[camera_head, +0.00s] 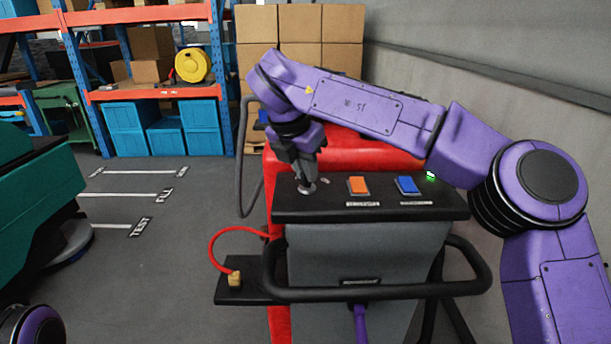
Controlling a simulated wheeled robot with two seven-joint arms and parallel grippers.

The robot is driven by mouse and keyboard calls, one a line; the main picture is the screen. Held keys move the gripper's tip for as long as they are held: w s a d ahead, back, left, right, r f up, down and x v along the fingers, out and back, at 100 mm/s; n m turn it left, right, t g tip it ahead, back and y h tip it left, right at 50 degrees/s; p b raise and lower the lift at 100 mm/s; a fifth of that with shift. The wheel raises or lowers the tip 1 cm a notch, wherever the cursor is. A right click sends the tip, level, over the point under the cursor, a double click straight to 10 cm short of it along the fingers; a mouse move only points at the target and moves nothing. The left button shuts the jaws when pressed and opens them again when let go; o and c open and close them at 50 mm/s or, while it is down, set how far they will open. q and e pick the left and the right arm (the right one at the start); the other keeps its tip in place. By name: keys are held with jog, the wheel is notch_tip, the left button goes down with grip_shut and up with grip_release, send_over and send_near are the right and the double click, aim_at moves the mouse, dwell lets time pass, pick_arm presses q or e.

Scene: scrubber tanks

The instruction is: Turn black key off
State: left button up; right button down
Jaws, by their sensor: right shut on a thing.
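My right arm reaches over the red and grey scrubber (350,152) from the right. My right gripper (306,186) points down at the left end of the scrubber's black control panel (320,211). It is shut at the key spot there, and a small round metal part shows under its fingertips. The black key itself is hidden by the fingers, so I cannot see its angle. An orange switch (358,185), a blue switch (408,184) and a small green light (430,175) are on the panel to the right. Of my left arm only a purple part shows at the lower left; its gripper is out of view.
A black handlebar (375,295) curves in front of the scrubber. A red hose (222,236) runs to a side ledge. A green machine (40,205) stands at the left. Shelves with blue bins (126,115) and stacked cardboard boxes (257,25) are behind. Floor between the machines is clear.

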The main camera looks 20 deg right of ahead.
jog(key=n, duration=0.1)
jog(key=n+y, duration=0.1)
jog(key=n, duration=0.1)
jog(key=n+b, duration=0.1)
jog(key=shift+s+d+f+t, duration=0.1)
jog(key=shift+f+t, duration=0.15)
jog(key=shift+t, duration=0.15)
jog(key=shift+n+y, duration=0.7)
jog(key=shift+n, duration=0.8)
jog(key=shift+s+f, duration=0.1)
jog(key=c, duration=1.1)
grip_release()
jog(key=shift+c, duration=0.2)
jog(key=shift+r, duration=0.3)
jog(key=d+v, duration=0.1)
jog(key=v, duration=0.9)
jog(key=shift+s+a, duration=0.2)
jog(key=shift+a, duration=0.25)
